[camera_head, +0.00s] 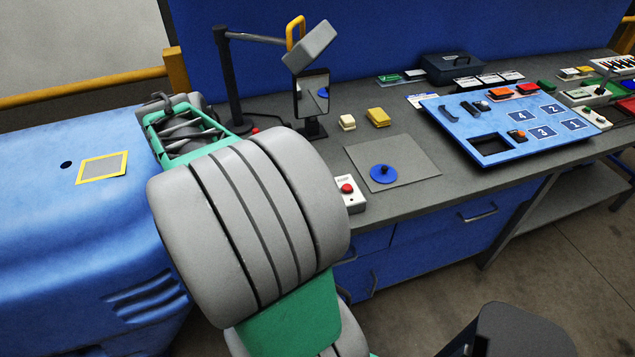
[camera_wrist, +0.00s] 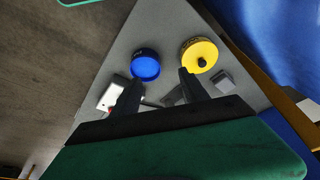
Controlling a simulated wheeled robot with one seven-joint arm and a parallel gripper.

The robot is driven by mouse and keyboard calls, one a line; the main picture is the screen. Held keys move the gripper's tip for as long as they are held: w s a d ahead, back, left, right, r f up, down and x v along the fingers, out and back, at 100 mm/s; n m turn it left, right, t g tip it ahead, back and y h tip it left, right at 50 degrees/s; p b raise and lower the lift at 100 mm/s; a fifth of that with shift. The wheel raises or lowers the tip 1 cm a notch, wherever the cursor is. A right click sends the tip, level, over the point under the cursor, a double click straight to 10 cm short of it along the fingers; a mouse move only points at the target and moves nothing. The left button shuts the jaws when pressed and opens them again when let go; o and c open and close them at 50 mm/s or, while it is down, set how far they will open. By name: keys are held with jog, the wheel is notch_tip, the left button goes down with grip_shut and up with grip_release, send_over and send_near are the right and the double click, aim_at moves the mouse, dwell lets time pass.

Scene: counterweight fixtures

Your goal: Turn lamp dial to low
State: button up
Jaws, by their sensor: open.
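The desk lamp (camera_head: 232,75) stands at the back left of the bench, with a dark post, a grey head (camera_head: 310,47) and a yellow handle (camera_head: 295,31). I cannot make out its dial for certain; my arm covers part of the bench near the lamp base. In the wrist view, my gripper (camera_wrist: 160,80) is open, its two dark fingers apart with nothing held between them. A blue round piece (camera_wrist: 145,65) is just beyond the left finger. A yellow disc with a dark knob (camera_wrist: 199,55) is beyond the right finger. My gripper is hidden in the head view.
A mirror (camera_head: 312,95) stands by the lamp. A blue disc with a knob (camera_head: 383,174) rests on a grey mat (camera_head: 420,160). A box with a red button (camera_head: 348,190) sits beside my arm. A blue numbered board (camera_head: 470,115) lies farther right.

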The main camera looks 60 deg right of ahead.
jog(key=s+d+f+m+g, duration=0.3)
jog(key=s+d+m, duration=0.75)
jog(key=d, duration=0.35)
jog(key=shift+g, duration=0.3)
jog(key=p+x, duration=0.2)
jog(key=x, duration=0.5)
jog(key=shift+s+d, duration=0.1)
jog(key=shift+d+f, duration=0.15)
jog(key=shift+f, duration=0.35)
grip_shut()
